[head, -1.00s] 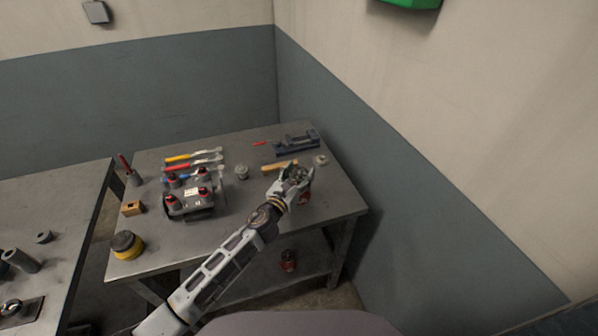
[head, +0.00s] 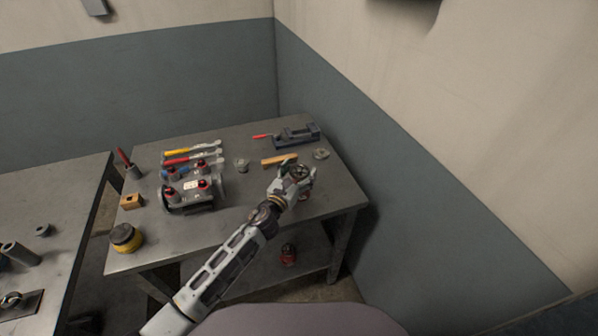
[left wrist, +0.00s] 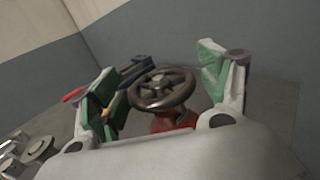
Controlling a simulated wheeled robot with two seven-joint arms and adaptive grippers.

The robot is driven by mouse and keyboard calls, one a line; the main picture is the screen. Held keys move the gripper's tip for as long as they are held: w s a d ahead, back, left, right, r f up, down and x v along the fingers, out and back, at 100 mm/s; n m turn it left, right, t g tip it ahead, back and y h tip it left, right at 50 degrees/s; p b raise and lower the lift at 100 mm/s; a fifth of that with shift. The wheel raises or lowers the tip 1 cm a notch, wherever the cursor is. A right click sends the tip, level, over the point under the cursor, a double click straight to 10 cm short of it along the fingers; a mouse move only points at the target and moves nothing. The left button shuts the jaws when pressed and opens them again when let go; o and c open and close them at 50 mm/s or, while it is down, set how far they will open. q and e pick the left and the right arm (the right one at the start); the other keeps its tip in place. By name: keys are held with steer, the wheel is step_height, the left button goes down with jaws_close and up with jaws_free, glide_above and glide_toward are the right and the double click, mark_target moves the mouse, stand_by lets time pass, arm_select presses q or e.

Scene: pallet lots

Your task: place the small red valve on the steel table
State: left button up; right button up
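The small red valve, with a dark round handwheel (left wrist: 163,89) and a red body (left wrist: 173,122), is between my left gripper's green-padded fingers in the left wrist view. My left gripper (left wrist: 165,88) is open, with a clear gap between the wheel and the right finger; the left finger is close to the wheel. In the head view my left gripper (head: 301,170) is over the front right part of the steel table (head: 240,228), around the handwheel. A bit of the red body (head: 305,195) shows below it, and its base is hidden. My right gripper is not in view.
Behind the gripper are a wooden bar (head: 279,160), a vise (head: 297,136) and a flange (head: 321,154). Another red item (head: 289,254) stands on the lower shelf.

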arm_select(q)
steer(key=shift+r, duration=0.15)
stand_by(0.3)
steer(key=shift+v, duration=0.8)
steer(key=b+v, duration=0.1)
steer(key=v, duration=0.9)
steer(key=shift+s, duration=0.2)
